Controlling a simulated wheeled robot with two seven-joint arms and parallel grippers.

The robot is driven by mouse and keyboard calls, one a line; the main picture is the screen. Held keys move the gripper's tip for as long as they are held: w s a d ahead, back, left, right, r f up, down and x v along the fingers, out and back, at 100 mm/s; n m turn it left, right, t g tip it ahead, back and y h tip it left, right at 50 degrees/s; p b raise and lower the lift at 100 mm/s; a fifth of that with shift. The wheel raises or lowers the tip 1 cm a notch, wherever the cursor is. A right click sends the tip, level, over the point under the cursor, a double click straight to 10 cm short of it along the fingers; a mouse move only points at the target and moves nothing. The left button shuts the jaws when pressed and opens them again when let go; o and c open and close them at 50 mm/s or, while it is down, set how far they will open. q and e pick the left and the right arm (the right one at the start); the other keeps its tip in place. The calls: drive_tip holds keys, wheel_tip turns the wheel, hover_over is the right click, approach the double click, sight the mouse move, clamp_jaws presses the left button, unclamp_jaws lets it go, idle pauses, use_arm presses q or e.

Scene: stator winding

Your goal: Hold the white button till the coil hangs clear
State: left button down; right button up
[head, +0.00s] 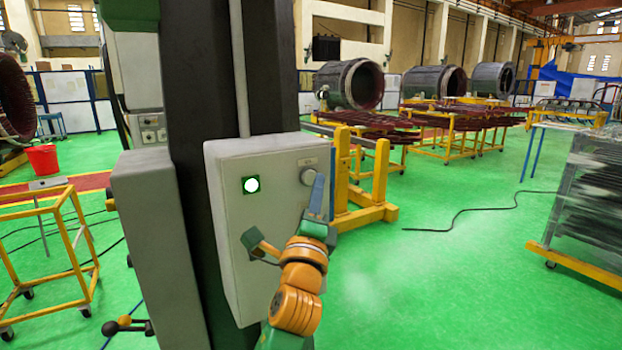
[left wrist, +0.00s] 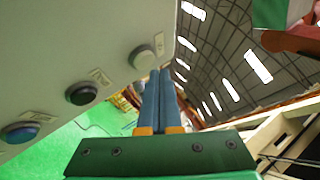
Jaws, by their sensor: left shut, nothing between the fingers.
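The white button (left wrist: 141,57) shows pale and round on the control box in the left wrist view. It shows as a pale round knob (head: 308,174) at the upper right of the grey control box (head: 228,215) in the head view. My left gripper (head: 319,182) is shut and empty, its blue fingertips (left wrist: 160,74) right beside the white button. I cannot tell whether they touch or press it. A dark red wound ring (head: 14,100) shows at the left edge of the head view; I cannot tell whether it is the coil. My right gripper is out of view.
A black button (left wrist: 82,93) and a blue button (left wrist: 20,131) sit along from the white one. A dark column (head: 187,120) stands behind the box.

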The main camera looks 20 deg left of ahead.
use_arm(q)
drive_tip(key=shift+w+a, duration=0.25)
drive_tip(key=shift+a, duration=0.1)
drive_tip(key=shift+w+a+p, duration=0.2)
drive_tip(key=shift+a+p, duration=0.1)
idle(0.8)
idle(1.5)
drive_tip(key=shift+s+d, duration=0.4)
drive_tip(key=shift+d, duration=0.25)
drive_tip(key=shift+s+d, duration=1.6)
drive_tip(key=shift+d, duration=0.3)
drive_tip(key=shift+w+f, duration=0.1)
